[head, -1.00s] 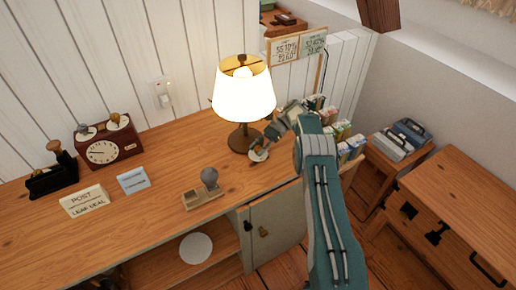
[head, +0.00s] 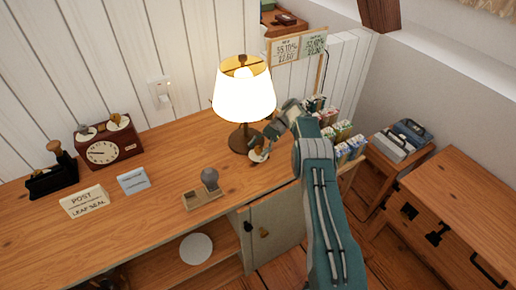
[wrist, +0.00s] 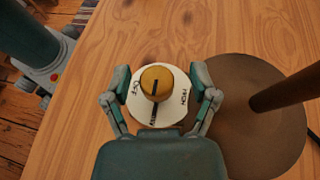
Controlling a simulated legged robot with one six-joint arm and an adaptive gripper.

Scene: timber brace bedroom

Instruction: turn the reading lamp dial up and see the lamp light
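The reading lamp (head: 244,95) stands on the wooden desk, its shade glowing bright. Its dial is beside the lamp's round brown base (wrist: 262,120). In the wrist view the dial has a round yellow knob (wrist: 157,80) with a dark pointer mark, on a white plate (wrist: 178,118) marked OFF at left and HIGH at right. The knob's mark points down the picture, between those two words; a label there is partly hidden. My gripper (wrist: 161,84) is open, with one finger on each side of the plate and visible gaps to the knob. It also shows in the head view (head: 262,145).
A clock (head: 107,146), a POST card (head: 84,201), a blue card (head: 133,180) and a small tray with a grey ball-topped item (head: 204,193) stand on the desk, left of the lamp. Several small colourful boxes (head: 341,138) stand right of my arm.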

